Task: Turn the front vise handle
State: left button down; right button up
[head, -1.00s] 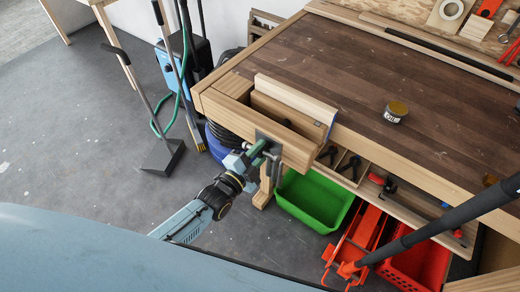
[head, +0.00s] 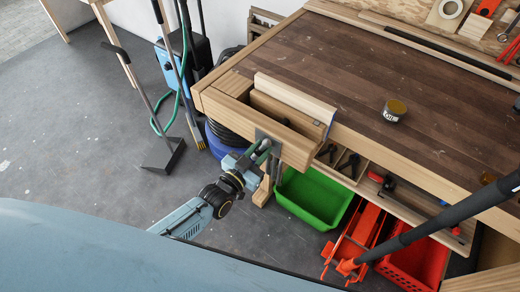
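The front vise (head: 277,122) is a wooden jaw on the near left corner of the workbench, with a dark metal plate on its face. Its handle (head: 276,168) is a small grey bar below and in front of that plate, partly hidden by my gripper. My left gripper (head: 262,150) is at the handle and screw end, its arm coming up from below. Its fingers are small and overlap the handle, so I cannot tell whether they are closed on it. My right gripper is not visible.
A tin (head: 395,110) stands on the workbench top (head: 330,65). Below are a green bin (head: 312,200), a red crate (head: 415,265) and a red toolbox (head: 355,238). A dark pole (head: 440,220) crosses the lower right. A dustpan (head: 163,157) stands on the open floor at left.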

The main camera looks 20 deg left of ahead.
pick_arm(q)
jog(key=n, duration=0.6)
jog(key=shift+f+n, duration=0.1)
jog(key=shift+n, duration=0.2)
jog(key=n+b, duration=0.1)
jog(key=n, duration=0.5)
jog(key=shift+b, duration=0.3)
jog(key=c, duration=1.2)
grip_release()
jog(key=shift+s, duration=0.1)
jog(key=p+v, duration=0.1)
jog(key=v, duration=1.2)
jog(key=shift+s, duration=0.15)
